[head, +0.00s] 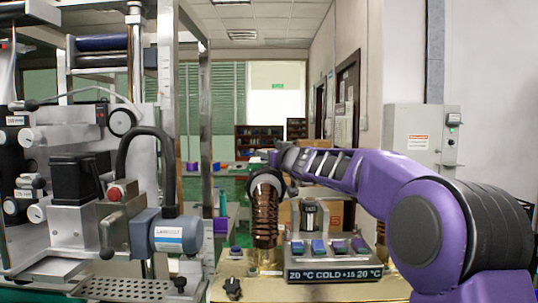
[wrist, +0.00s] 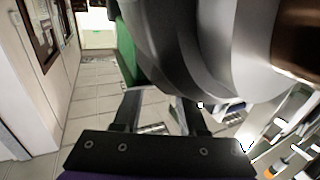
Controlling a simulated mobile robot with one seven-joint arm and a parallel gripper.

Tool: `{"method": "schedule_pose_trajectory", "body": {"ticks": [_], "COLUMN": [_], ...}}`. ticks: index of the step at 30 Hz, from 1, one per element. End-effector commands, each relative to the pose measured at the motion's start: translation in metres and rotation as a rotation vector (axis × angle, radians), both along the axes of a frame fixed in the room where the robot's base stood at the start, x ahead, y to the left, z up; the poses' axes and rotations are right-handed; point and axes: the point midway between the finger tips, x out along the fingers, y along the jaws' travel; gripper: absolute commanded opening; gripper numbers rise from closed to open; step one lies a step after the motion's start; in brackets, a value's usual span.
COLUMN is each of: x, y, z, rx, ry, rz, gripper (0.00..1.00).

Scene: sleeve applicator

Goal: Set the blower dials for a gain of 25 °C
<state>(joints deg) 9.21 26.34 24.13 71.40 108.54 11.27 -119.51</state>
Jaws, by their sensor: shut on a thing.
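The control box (head: 334,264) stands on the table in the head view. My purple arm reaches across above the dials to this collar. In the wrist view my gripper (wrist: 162,108) is shut on the large grey collar (wrist: 205,50), which hides much of that view. The exact contact is hard to see.
A steel machine with a blue-grey motor (head: 168,235) and rollers fills the left. A small black item (head: 233,288) lies on the table (head: 290,293) near its front left. Cardboard boxes stand behind the control box. A grey wall cabinet (head: 412,135) hangs at the right.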

Motion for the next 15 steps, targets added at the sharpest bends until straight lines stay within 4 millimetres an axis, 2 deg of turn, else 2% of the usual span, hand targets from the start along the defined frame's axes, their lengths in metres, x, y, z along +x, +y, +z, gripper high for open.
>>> {"method": "schedule_pose_trajectory", "body": {"ticks": [5,6,11,15], "x": [-0.0002,-0.0002,-0.0002,-0.0001], "y": [-0.0003,-0.0003,-0.0002,0.0], "z": [0.0022,0.0023,0.0019,0.0013], "rx": [-0.001,-0.001,0.0,0.0], "ry": [-0.004,-0.004,-0.003,-0.002], "rz": [0.0,0.0,0.0,0.0], "gripper": [0.0,0.43,0.71,0.71]}}
